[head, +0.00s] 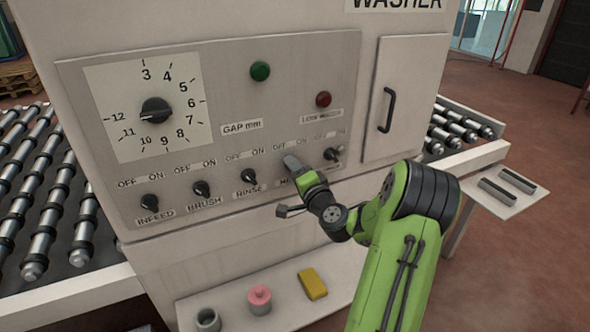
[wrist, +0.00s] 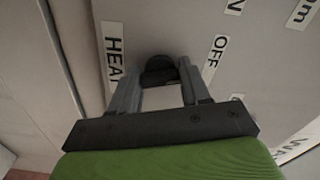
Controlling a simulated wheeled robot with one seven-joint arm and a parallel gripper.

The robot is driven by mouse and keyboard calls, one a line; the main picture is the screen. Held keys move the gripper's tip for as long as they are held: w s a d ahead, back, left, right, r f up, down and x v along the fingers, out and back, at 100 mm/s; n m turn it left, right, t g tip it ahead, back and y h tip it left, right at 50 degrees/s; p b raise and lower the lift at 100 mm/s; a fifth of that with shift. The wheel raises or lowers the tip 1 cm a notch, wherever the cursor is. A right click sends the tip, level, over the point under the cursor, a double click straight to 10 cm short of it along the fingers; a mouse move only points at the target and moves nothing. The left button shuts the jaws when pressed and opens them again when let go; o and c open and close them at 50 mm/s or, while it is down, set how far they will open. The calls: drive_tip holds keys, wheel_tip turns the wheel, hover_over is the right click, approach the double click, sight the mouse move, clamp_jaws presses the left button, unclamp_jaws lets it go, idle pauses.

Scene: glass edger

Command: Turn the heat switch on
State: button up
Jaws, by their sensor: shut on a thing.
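The heat switch (wrist: 157,72) is a black rotary knob on the washer's control panel. In the wrist view it sits between the two grey fingers of my gripper (wrist: 158,88), beside the HEAT label (wrist: 115,58) and an OFF label (wrist: 215,52). My gripper is shut on the knob. In the head view my gripper (head: 290,164) reaches the panel at the fourth lower switch and hides the knob and most of its label. The knob's pointer direction cannot be told.
Infeed (head: 150,202), brush (head: 201,188) and rinse (head: 249,176) knobs are to the left; another knob (head: 332,154) is close on the right. A large dial (head: 156,110), a green button (head: 260,71) and a red one (head: 323,99) are above. A shelf (head: 235,318) with small items is below.

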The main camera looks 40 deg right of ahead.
drive_tip(key=shift+r+m+p, duration=0.1)
drive_tip(key=shift+m+p, duration=2.3)
drive_tip(key=shift+m, duration=3.1)
drive_tip(key=o, duration=1.1)
drive_tip(key=shift+c, duration=0.2)
drive_tip(key=b+v, duration=1.3)
drive_tip(key=v, duration=0.2)
drive_tip(key=shift+s+b, duration=0.3)
drive_tip(key=shift+s, duration=0.1)
drive_tip(key=shift+a+r, duration=0.1)
drive_tip(key=shift+a, duration=0.05)
